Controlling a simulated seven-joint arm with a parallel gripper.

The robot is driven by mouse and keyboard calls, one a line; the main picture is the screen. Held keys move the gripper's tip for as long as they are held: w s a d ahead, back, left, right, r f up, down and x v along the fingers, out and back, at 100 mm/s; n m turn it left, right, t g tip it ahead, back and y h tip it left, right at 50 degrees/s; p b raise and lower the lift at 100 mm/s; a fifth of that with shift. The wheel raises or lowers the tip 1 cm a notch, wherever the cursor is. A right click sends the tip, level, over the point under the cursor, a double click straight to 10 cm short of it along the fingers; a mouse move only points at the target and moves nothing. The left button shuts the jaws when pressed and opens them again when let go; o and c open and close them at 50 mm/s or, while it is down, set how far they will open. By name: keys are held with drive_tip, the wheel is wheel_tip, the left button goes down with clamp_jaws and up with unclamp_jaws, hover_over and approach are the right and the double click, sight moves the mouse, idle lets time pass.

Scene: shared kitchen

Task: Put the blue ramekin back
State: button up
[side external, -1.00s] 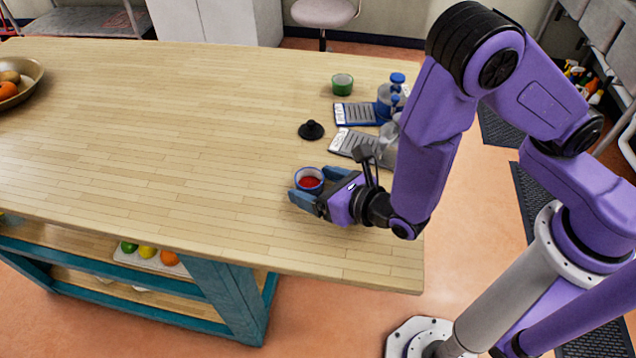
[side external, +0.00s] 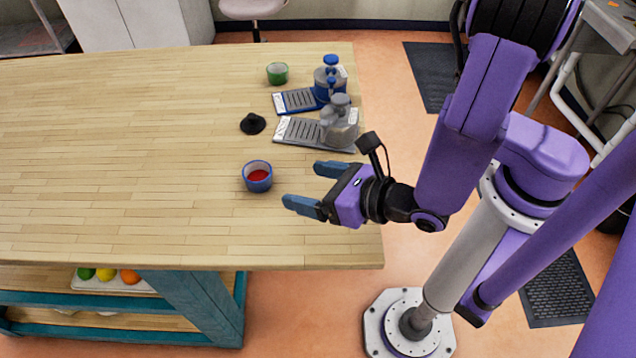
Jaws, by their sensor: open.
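The blue ramekin (side external: 258,187) stands upright on the wooden tabletop, with something red inside it. My gripper (side external: 309,187) is open and empty, to the right of the ramekin and apart from it, with its fingers pointing left toward it. Behind it, a blue tray (side external: 294,102) bears a clear jar with a blue lid (side external: 330,83) at its right end. A grey tray (side external: 297,132) in front of that one bears a clear jar with a grey lid (side external: 339,124).
A green ramekin (side external: 277,73) stands at the back of the table (side external: 130,170). A black knobbed lid (side external: 253,123) lies between it and the blue ramekin. The left part of the table is clear. The table's right edge runs just beneath my gripper.

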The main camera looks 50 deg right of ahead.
drive_tip(key=shift+s+d+r, duration=0.1)
drive_tip(key=shift+s+r, duration=0.05)
drive_tip(key=shift+s, duration=0.25)
drive_tip(key=shift+d, duration=0.1)
drive_tip(key=d+r+m+g+h, duration=0.2)
drive_tip(key=d+m+g+h, duration=0.15)
drive_tip(key=d+m, duration=0.4)
drive_tip(key=d+r+m+g+h, duration=0.25)
drive_tip(key=d+m+h, duration=0.25)
drive_tip(key=d+m, duration=0.3)
drive_tip(key=s+d+r+m+g+y, duration=0.2)
drive_tip(key=s+m+g+y, duration=0.1)
drive_tip(key=s+m, duration=0.1)
drive_tip(key=s+d+r+m+g+y, duration=0.1)
drive_tip(key=s+r+m+g+y, duration=0.1)
drive_tip(key=s+m+g+y, duration=0.1)
drive_tip(key=s+m+g, duration=0.1)
drive_tip(key=s+m, duration=0.1)
drive_tip(key=shift+s+d+r, duration=0.35)
drive_tip(key=shift+s, duration=0.05)
